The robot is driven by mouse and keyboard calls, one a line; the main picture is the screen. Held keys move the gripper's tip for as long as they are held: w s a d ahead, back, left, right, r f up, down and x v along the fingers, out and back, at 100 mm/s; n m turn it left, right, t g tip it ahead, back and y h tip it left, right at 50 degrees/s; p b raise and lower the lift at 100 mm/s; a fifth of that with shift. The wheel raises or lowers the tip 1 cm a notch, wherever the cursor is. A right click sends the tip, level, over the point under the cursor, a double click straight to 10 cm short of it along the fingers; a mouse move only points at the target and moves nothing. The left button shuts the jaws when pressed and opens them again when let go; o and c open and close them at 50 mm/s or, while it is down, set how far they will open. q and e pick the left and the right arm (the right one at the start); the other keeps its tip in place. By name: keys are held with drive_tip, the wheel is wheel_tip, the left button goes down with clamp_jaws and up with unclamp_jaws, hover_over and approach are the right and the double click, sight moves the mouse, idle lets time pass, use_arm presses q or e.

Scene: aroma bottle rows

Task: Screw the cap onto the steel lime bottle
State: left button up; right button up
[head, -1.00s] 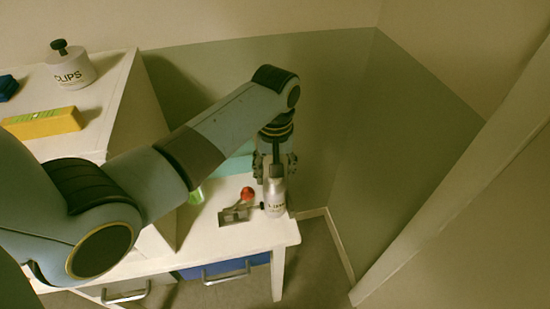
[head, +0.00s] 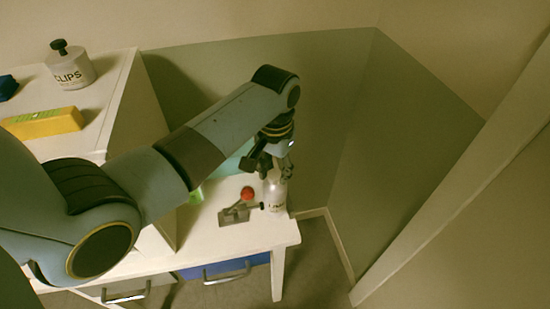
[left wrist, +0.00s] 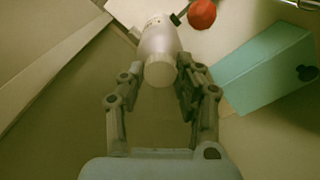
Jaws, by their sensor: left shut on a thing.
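The pale, silvery bottle (head: 275,195) stands upright near the right end of the low white table, with dark lettering too small to read surely. It shows in the left wrist view (left wrist: 158,38) between and beyond the fingers. A round pale cap (left wrist: 160,71) sits at its top end; I cannot tell how tightly it is seated. My left gripper (head: 274,172) is above the bottle, pointing down, shut on the cap with a finger on either side. A small clamp (head: 235,214) with a red ball knob (head: 247,193) stands beside the bottle, its dark tip at the bottle's side. My right gripper is out of view.
A teal block (left wrist: 262,68) stands behind the clamp. A white cabinet (head: 122,100) at left bears a yellow box (head: 42,123) and a jar marked CLIPS (head: 72,70). A green wall lies behind; drawers (head: 225,268) are under the table.

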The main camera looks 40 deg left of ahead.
use_arm(q)
drive_tip(key=m, duration=0.5)
drive_tip(key=shift+m, duration=0.4)
drive_tip(key=m, duration=0.6)
drive_tip(key=o, duration=1)
drive_tip(key=shift+o, duration=0.2)
